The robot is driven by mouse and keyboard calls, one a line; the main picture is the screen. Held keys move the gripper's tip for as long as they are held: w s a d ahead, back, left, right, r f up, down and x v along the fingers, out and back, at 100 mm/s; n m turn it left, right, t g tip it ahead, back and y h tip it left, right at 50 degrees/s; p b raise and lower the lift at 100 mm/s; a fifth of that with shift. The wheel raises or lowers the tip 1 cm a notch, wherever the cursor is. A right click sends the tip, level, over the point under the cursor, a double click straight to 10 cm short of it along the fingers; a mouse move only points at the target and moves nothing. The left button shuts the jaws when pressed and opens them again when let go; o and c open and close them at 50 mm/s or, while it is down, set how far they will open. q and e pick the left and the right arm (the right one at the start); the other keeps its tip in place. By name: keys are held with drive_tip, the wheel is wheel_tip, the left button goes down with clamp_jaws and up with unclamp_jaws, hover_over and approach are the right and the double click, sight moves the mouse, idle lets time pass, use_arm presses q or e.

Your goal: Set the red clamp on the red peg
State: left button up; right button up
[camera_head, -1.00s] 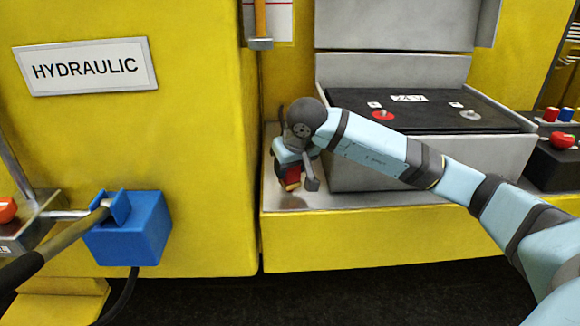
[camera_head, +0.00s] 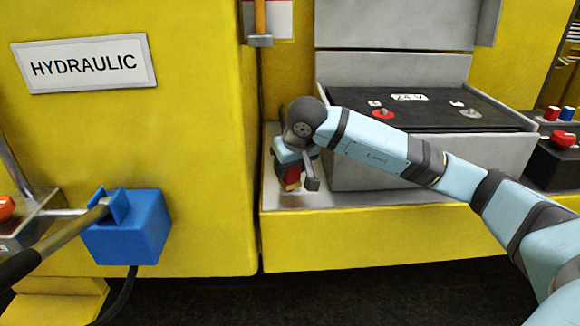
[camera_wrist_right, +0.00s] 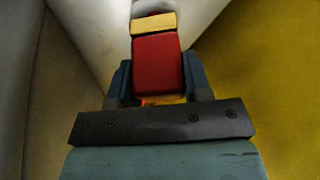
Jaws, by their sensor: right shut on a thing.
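The red clamp (camera_head: 292,174) is in my right gripper (camera_head: 289,162), low over the light metal shelf left of the battery box. It also shows in the right wrist view as a red block (camera_wrist_right: 157,66) with a yellow band (camera_wrist_right: 153,24) at its far end. The blue fingers of the right gripper (camera_wrist_right: 159,82) are shut on its two sides. Whether the clamp touches the shelf I cannot tell. The red peg (camera_head: 382,113), on a red base, stands on the black battery top at its left. My left gripper is not in view.
The grey battery box (camera_head: 410,155) has a raised lid (camera_head: 395,22) behind it. A second, pale peg (camera_head: 470,113) stands at the right of its top. A yellow cabinet wall (camera_head: 190,120) is close at left. A blue box (camera_head: 128,232) with a handle is at lower left.

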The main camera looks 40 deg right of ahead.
drive_tip(key=shift+f, duration=0.25)
drive_tip(key=shift+f+b, duration=0.55)
drive_tip(key=shift+b, duration=0.15)
idle(0.4)
drive_tip(key=o, duration=1.3)
drive_tip(key=shift+c, duration=0.2)
